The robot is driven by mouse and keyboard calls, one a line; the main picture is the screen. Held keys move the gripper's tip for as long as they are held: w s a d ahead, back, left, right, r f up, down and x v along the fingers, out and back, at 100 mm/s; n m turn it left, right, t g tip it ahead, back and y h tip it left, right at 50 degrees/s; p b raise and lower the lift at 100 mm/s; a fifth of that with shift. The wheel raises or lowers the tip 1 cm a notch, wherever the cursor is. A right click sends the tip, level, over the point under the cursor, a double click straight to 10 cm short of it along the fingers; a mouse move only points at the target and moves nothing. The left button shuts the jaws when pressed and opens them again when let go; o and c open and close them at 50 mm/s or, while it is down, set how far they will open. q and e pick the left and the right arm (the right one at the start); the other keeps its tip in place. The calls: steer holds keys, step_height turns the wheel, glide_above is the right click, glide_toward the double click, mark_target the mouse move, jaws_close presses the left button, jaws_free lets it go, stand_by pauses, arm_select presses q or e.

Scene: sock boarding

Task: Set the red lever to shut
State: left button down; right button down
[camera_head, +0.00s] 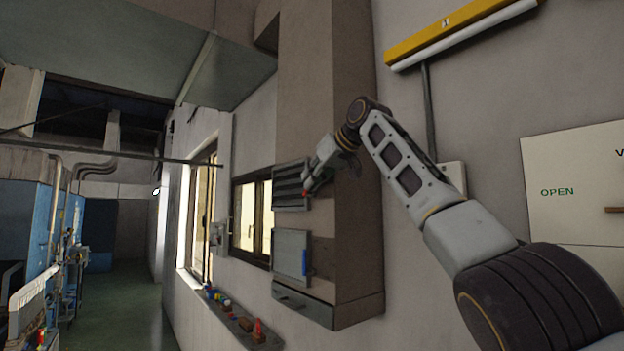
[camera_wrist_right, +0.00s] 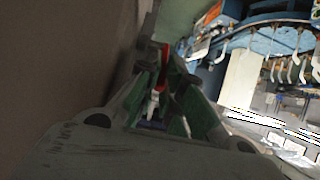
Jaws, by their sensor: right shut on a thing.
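The red lever (camera_head: 307,192) shows as a small red spot at the right edge of a grey slatted panel (camera_head: 290,187) on the wall column. My right gripper (camera_head: 310,182) reaches in from the right and is shut on the lever at its fingertips. In the right wrist view, a red strip of the lever (camera_wrist_right: 164,58) shows between the fingers of the gripper (camera_wrist_right: 160,85). The fingers hide much of the lever, and its exact angle cannot be told. My left gripper is not in view.
Below the slatted panel is a grey box (camera_head: 291,253) with a blue handle (camera_head: 305,263). A ledge with small coloured items (camera_head: 238,318) runs lower left. A board marked OPEN (camera_head: 557,192) hangs at the right. The corridor floor (camera_head: 125,310) is clear at the left.

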steer(key=shift+f, duration=0.25)
steer(key=c, duration=1.8)
jaws_free()
steer(key=shift+d, duration=0.1)
steer(key=shift+c, duration=0.2)
steer(key=shift+s, duration=0.1)
steer(key=shift+r, duration=0.15)
steer(key=shift+s, duration=0.15)
steer(key=v, duration=1.1)
steer(key=shift+s+d+r, duration=0.15)
steer(key=shift+s+d, duration=0.1)
